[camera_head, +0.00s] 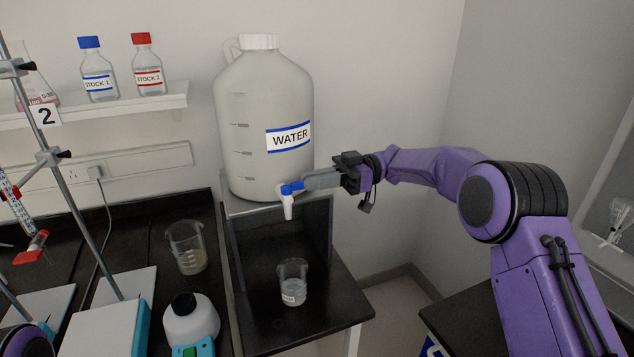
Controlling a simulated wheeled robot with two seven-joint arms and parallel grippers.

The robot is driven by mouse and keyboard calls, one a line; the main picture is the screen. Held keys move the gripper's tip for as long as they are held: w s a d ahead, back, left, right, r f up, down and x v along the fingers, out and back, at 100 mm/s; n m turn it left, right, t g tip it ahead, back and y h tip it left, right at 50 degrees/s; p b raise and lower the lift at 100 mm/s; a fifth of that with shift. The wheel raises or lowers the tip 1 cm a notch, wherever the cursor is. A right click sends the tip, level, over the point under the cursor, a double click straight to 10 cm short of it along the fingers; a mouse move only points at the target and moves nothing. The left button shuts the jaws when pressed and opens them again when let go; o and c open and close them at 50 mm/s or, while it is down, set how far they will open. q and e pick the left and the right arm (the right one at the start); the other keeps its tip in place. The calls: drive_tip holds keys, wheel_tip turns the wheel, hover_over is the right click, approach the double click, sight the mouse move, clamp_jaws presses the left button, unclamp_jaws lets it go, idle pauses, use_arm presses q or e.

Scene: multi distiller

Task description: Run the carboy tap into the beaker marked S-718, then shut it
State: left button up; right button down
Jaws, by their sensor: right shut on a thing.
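The white carboy (262,105) marked WATER stands on a dark stand, with its white tap (288,207) at the lower front. The tap's blue handle (291,188) points to the right. My right gripper (306,184) comes in from the right and is shut on this handle. No stream shows below the spout. A small glass beaker (292,283) stands on the black surface below the tap. It has a white label too small to read and seems to hold some clear liquid. My left gripper is out of view.
Another beaker (187,247) stands on the left bench, behind a white and teal device (191,322). A retort stand (75,215) with a burette is at the far left. Bottles STOCK 1 (99,82) and STOCK 2 (148,77) sit on the shelf (110,108).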

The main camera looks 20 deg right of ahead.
drive_tip(key=c, duration=1.2)
unclamp_jaws()
drive_tip(key=shift+c, duration=0.2)
drive_tip(key=d+b, duration=0.3)
drive_tip(key=d, duration=0.7)
drive_tip(key=shift+w+d+b, duration=0.2)
drive_tip(key=shift+w+b, duration=0.1)
drive_tip(key=shift+b, duration=0.1)
